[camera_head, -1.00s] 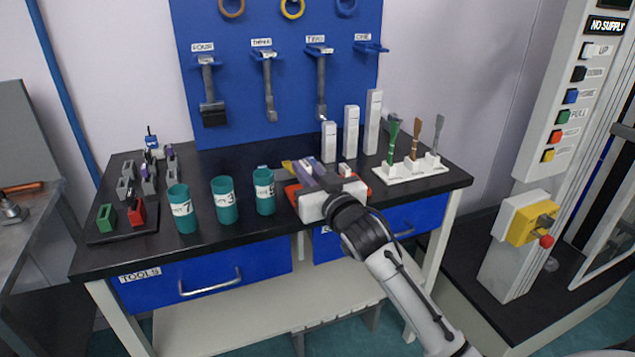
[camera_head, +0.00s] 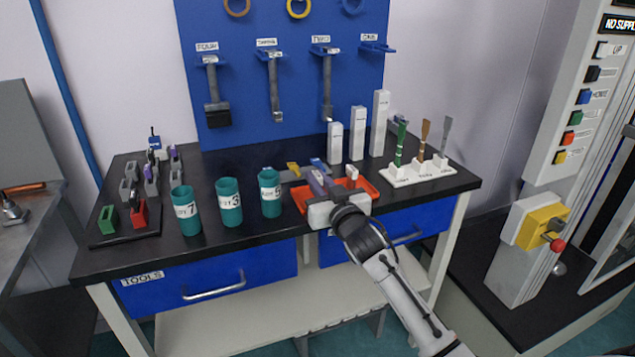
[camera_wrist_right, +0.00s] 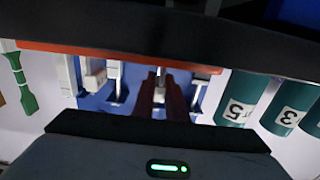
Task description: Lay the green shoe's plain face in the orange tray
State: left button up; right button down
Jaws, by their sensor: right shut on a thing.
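The orange tray (camera_head: 366,187) lies on the black bench, right of the teal cups. Its rim also shows in the right wrist view (camera_wrist_right: 60,47). My right gripper (camera_head: 318,178) is over the tray, its white body at the front edge. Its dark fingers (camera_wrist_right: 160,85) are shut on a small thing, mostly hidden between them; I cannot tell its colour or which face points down. A green block (camera_head: 107,218) stands in the dark holder at the bench's left end; I cannot tell whether it is the green shoe. My left gripper is out of view.
Teal cups (camera_head: 229,201) stand in a row left of the tray. White upright blocks (camera_head: 357,133) and a white stand (camera_head: 418,171) with brushes are behind and right. A red block (camera_head: 139,213) is beside the green one. Small yellow (camera_head: 293,169) and blue pieces lie behind the tray.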

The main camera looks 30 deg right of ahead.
jog(key=shift+f, duration=0.2)
jog(key=c, duration=1.8)
grip_release()
jog(key=shift+o, duration=0.2)
jog(key=shift+r, duration=0.1)
jog(key=shift+s, duration=0.15)
jog(key=v, duration=1.1)
jog(key=s+a+f+n+g+y, duration=0.1)
jog(key=s+a+f+g+y, duration=0.1)
jog(key=s+a+f, duration=0.6)
jog(key=s+a+f+n+g+y, duration=0.2)
jog(key=a+f+g, duration=0.15)
jog(key=f, duration=0.75)
jog(key=s+a+f+n+g+y, duration=0.1)
jog(key=s+a+f, duration=0.4)
jog(key=s+f, duration=0.1)
jog(key=s+a+f+g+y, duration=0.2)
jog(key=s+a+f, duration=0.3)
jog(key=s, duration=0.4)
jog(key=shift+a+f+n, duration=0.2)
jog(key=shift+f+n, duration=0.2)
